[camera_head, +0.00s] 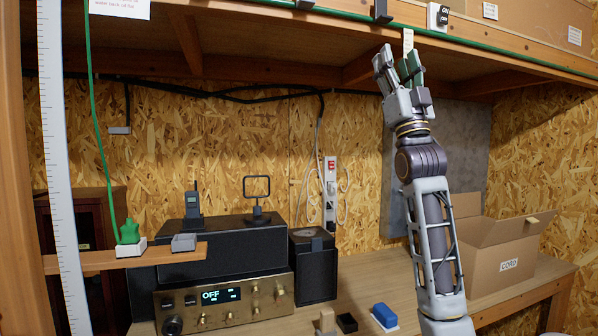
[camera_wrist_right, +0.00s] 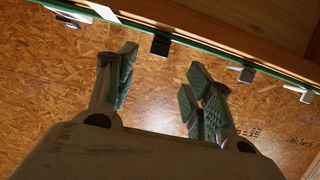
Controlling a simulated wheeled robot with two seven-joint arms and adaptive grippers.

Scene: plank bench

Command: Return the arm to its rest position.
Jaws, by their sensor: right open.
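My right arm rises on the right side of the head view, and its gripper (camera_head: 398,68) points up close to the front edge of the overhead shelf. In the right wrist view the two fingers of this gripper (camera_wrist_right: 160,90) stand well apart with nothing between them. The green finger pads face each other across the gap. My left gripper does not show in either view.
The overhead shelf (camera_head: 290,30) has a green strip along its edge, with small clips and a switch block (camera_head: 437,17). Below are a radio (camera_head: 225,304), a black speaker (camera_head: 313,266), a blue block (camera_head: 385,315) and an open cardboard box (camera_head: 497,250). A small side shelf (camera_head: 110,260) juts in at left.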

